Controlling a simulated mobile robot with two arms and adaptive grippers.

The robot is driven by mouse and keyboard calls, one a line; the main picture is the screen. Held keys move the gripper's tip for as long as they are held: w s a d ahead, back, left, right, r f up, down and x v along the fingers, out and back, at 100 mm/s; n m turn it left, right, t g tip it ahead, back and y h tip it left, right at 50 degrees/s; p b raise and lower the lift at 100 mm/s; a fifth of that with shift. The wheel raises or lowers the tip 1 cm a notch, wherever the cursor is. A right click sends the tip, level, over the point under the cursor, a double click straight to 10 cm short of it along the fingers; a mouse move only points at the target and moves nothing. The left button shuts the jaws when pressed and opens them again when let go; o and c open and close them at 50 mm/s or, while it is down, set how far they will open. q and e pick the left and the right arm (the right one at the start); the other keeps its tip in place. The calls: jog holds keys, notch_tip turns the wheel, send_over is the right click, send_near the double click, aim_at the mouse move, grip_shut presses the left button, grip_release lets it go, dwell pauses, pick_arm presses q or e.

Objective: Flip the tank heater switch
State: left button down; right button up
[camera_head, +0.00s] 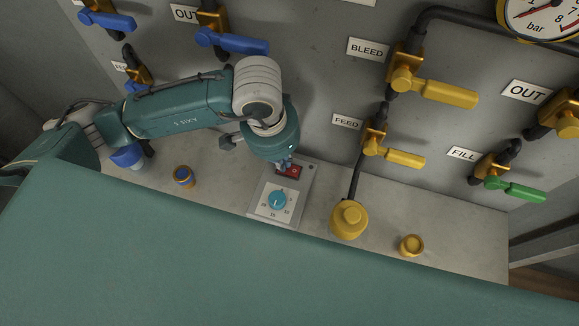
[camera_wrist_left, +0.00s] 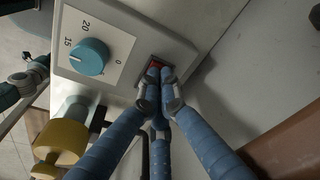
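The tank heater switch is a red rocker (camera_head: 291,171) at the top of a grey control box (camera_head: 301,200), above a blue dial (camera_head: 277,200). In the left wrist view the red switch (camera_wrist_left: 156,65) shows only partly behind the fingertips. My left gripper (camera_head: 285,162) is over the switch. In the wrist view its blue fingers (camera_wrist_left: 163,76) are closed together with the tips at the switch, and nothing is held. Whether the tips touch it I cannot tell. Jointed dark parts at the left edge of the wrist view look like my right gripper (camera_wrist_left: 32,80), only partly shown.
A yellow cap (camera_head: 348,219) and a small yellow knob (camera_head: 411,245) stand right of the box. An orange and blue fitting (camera_head: 184,177) stands left. Yellow-handled valves (camera_head: 435,92) line the wall behind. The ledge between these is bare.

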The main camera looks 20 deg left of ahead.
pick_arm(q)
jog(key=shift+r+p, duration=1.1)
jog(key=shift+r, duration=2.35)
